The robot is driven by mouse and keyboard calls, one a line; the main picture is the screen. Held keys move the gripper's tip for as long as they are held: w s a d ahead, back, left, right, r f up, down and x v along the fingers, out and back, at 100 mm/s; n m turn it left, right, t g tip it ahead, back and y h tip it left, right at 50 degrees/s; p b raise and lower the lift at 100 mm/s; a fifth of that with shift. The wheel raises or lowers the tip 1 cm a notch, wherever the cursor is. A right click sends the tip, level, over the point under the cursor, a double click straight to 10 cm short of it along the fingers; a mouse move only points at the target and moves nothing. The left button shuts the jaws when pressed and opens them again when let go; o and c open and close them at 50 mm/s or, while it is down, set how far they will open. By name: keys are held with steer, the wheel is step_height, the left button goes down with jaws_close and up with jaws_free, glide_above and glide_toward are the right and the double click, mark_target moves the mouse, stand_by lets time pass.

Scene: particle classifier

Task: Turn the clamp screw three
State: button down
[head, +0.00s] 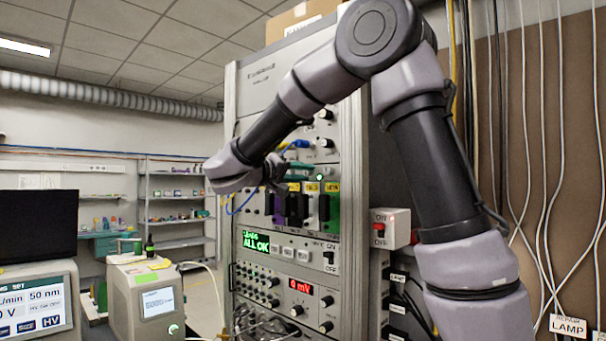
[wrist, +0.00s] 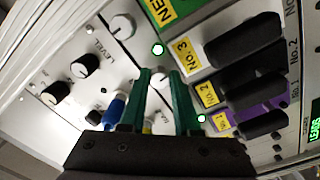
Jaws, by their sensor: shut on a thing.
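My gripper has green fingers and reaches in to the rack front in the wrist view (wrist: 160,74). It is shut on a small pale round screw head (wrist: 161,71) between its fingertips, beside the yellow "No. 3" label (wrist: 187,53). The fingers partly hide the screw, and its turn angle cannot be read. In the head view my gripper (head: 300,168) is at the rack, just above the row of modules, and the screw cannot be made out there. The black module handles (wrist: 243,40) stand right of the fingers, by labels No. 3, No. 2 and No. 1.
A lit green lamp (wrist: 157,49) is just beyond the fingertips. A blue plug (wrist: 115,108) sits close left of the fingers. Black knobs (wrist: 84,65) are farther left. The rack display reads "ALL OK" (head: 256,244). A red-switch box (head: 390,228) juts from the rack's right side.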

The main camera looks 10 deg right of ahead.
steer(key=shift+f, duration=0.1)
stand_by(0.3)
steer(key=c, duration=0.6)
jaws_free()
steer(key=v, duration=1)
steer(key=shift+s+a, duration=0.2)
steer(key=shift+a, duration=0.15)
